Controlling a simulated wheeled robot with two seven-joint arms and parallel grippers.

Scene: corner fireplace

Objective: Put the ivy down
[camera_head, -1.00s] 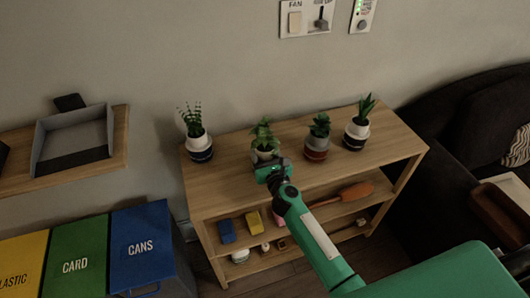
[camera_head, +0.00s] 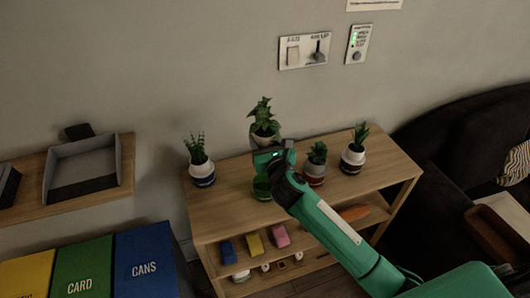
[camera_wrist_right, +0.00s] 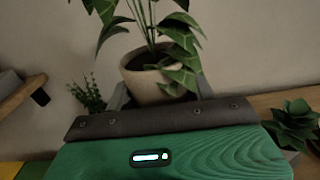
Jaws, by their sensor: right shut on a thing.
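The ivy (camera_head: 262,112) is a leafy green plant in a pale pot (camera_head: 265,138). It is upright and in the air above the wooden shelf unit (camera_head: 225,214). My right gripper (camera_head: 268,153) is shut on the ivy's pot. The right wrist view shows the pot (camera_wrist_right: 158,86) between the fingers, with dark soil and leaves above it. My left gripper is not in view.
Blue, yellow and pink blocks lie on the lower shelf. A switch panel (camera_head: 304,52) is on the wall.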

